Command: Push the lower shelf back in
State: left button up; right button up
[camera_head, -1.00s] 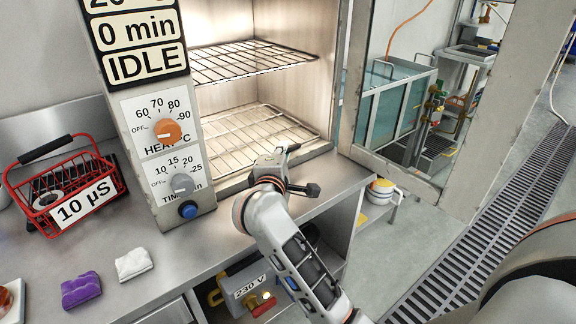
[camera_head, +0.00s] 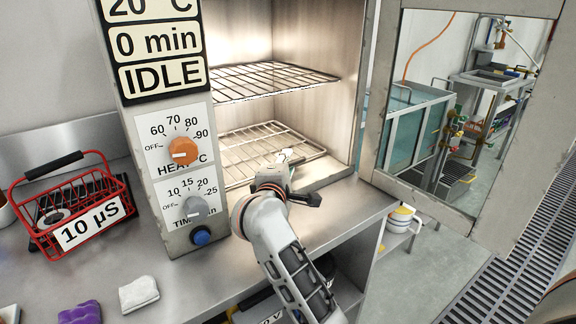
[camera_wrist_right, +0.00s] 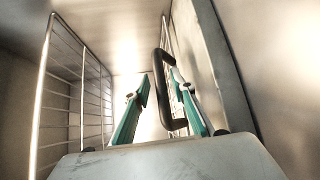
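The lower wire shelf (camera_head: 255,143) lies flat in the lit cabinet, below the upper shelf (camera_head: 275,78). Its front right corner is near the right inner wall. My right gripper (camera_head: 287,155) is at the shelf's front edge and covers part of it. In the right wrist view the two teal fingers (camera_wrist_right: 161,82) stand apart. My left gripper is not in view.
The control panel (camera_head: 183,150) with knobs borders the opening on the left. The open door (camera_head: 385,110) stands on the right. A red wire basket (camera_head: 70,205), a white cloth (camera_head: 138,293) and a purple cloth (camera_head: 80,313) are on the bench (camera_head: 200,285).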

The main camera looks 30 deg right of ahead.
jog(key=shift+s, duration=0.1)
jog(key=shift+s+a, duration=0.15)
jog(key=shift+a, duration=0.1)
jog(key=v, duration=0.7)
jog(key=shift+d+r, duration=0.1)
dwell(0.4)
